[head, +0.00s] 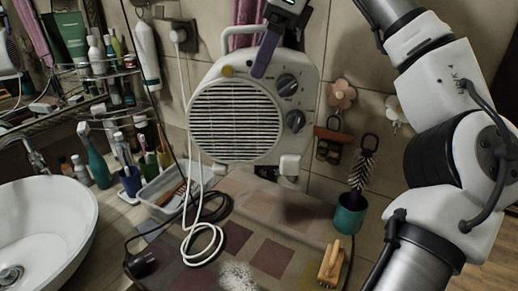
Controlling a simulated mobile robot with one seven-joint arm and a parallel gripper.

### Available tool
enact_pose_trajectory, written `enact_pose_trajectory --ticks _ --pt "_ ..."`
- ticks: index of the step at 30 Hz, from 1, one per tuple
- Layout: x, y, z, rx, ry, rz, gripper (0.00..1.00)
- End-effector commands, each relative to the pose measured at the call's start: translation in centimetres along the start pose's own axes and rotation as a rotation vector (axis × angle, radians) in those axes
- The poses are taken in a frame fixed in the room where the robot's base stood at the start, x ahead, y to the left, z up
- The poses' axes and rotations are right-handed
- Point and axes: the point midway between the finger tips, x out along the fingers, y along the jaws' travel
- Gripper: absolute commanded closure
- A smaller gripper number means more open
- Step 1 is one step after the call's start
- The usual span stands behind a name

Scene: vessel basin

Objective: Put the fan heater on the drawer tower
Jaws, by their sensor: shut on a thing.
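The fan heater (236,118) is a white unit with a round slatted grille, two dark knobs at its right and small feet. My gripper (264,62) is at its top edge, shut on it, with a dark purple finger in front. The heater hangs upright, slightly tilted, in front of the tiled wall. Its feet appear above the brown checkered top (272,258), with a dark shadow below. This top may be the drawer tower's; no drawer fronts show, so I cannot tell. The heater's lower left edge overlaps the view of a clear tray.
On the checkered top lie a coiled white cable (205,244), a black plug (142,263), a wooden brush (330,264) and a teal cup (349,214) holding a dark brush. The clear tray (166,196) and a white basin (45,225) are left. Hooks hang on the wall.

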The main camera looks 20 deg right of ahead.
Motion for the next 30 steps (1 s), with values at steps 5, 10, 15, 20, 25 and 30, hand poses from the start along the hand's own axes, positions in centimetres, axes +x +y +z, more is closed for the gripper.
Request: enact_pose_trajectory --ticks 5,10,15,20,25,30 --pt "3.8 0.1 -1.6 0.0 -0.002 0.0 0.93" --pt "7.2 0.1 -3.0 0.0 -0.003 0.0 0.93" --pt "9.9 0.1 -4.1 0.0 -0.003 -0.001 0.93" --pt "11.1 0.0 -4.5 -0.001 -0.002 -0.003 0.93" --pt "12.0 0.0 -4.9 0.0 -0.003 -0.002 0.93" --pt "13.9 0.0 -5.8 0.001 -0.003 -0.002 0.93"
